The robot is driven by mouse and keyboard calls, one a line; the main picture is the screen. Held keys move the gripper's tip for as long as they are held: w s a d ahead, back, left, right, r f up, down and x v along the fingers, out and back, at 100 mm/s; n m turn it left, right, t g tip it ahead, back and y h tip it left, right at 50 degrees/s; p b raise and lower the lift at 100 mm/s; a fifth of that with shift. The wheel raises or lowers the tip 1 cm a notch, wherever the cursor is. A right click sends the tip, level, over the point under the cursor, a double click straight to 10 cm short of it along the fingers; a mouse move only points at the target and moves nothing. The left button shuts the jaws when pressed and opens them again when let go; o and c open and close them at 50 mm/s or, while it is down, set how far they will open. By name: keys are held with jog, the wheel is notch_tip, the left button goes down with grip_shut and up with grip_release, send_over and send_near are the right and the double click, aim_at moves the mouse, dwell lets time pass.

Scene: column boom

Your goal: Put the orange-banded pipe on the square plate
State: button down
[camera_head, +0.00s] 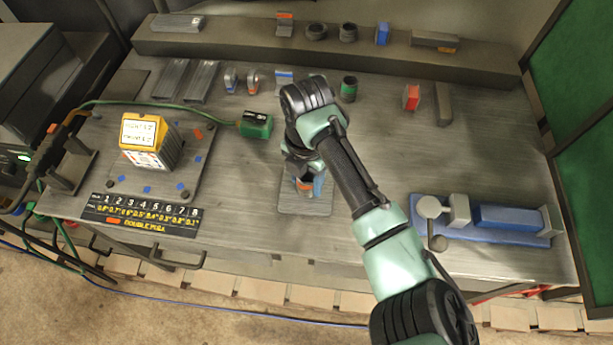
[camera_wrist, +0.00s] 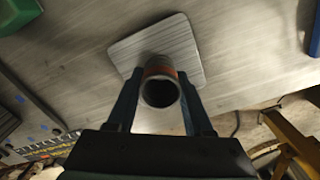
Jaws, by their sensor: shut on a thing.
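The orange-banded pipe (camera_wrist: 160,88) is a short grey tube with an orange-red band, seen end-on in the wrist view between blue fingers. In the head view its orange band (camera_head: 304,185) shows just below my wrist. My gripper (camera_wrist: 160,95) is shut on the pipe and holds it upright. The square plate (camera_wrist: 175,45) is a light grey rounded square on the table, directly beneath the pipe; in the head view it shows around the pipe's lower end (camera_head: 303,208). I cannot tell whether the pipe touches the plate. My arm hides part of the pipe in the head view.
A blue vise (camera_head: 505,218) stands at the right. A yellow-topped block (camera_head: 148,140) stands on a plate at the left, near a number board (camera_head: 143,215). A green box (camera_head: 256,125) with a cable lies left of my arm. Several small parts line the back shelf (camera_head: 220,45).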

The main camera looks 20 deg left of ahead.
aim_at(306, 175)
jog(key=shift+c, duration=1.5)
grip_release()
jog(key=shift+f, duration=0.15)
notch_tip(306, 175, up, 12)
jog(key=shift+r, duration=0.2)
